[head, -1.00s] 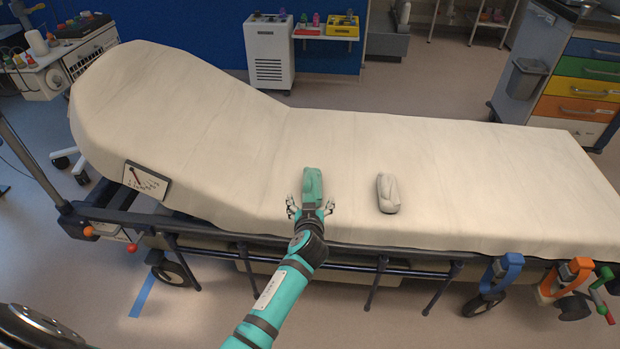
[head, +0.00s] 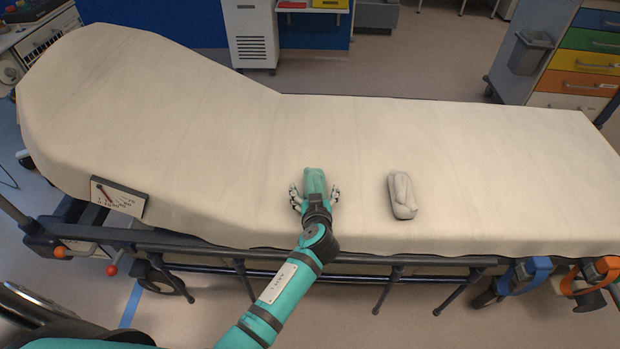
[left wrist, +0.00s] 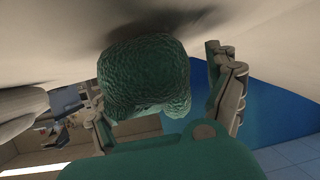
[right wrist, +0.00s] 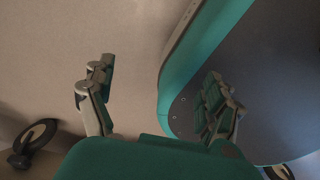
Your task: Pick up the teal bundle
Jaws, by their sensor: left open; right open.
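The teal bundle (head: 314,178) lies on the pale sheet of the stretcher, close to its near side. My left gripper (head: 315,192) is open, with one finger on each side of the bundle's near part. In the left wrist view the bundle (left wrist: 145,78) shows its rough end between the two spread fingers, with gaps beside it. My right gripper (right wrist: 155,100) is open and empty, seen only in the right wrist view, over the floor and beside a teal-edged dark surface.
A grey-white bundle (head: 402,195) lies on the stretcher (head: 470,150) to the right of the teal one. A dark rail (head: 200,240) runs along the near edge. A drawer cabinet (head: 580,60) stands at the back right. The sheet around both bundles is clear.

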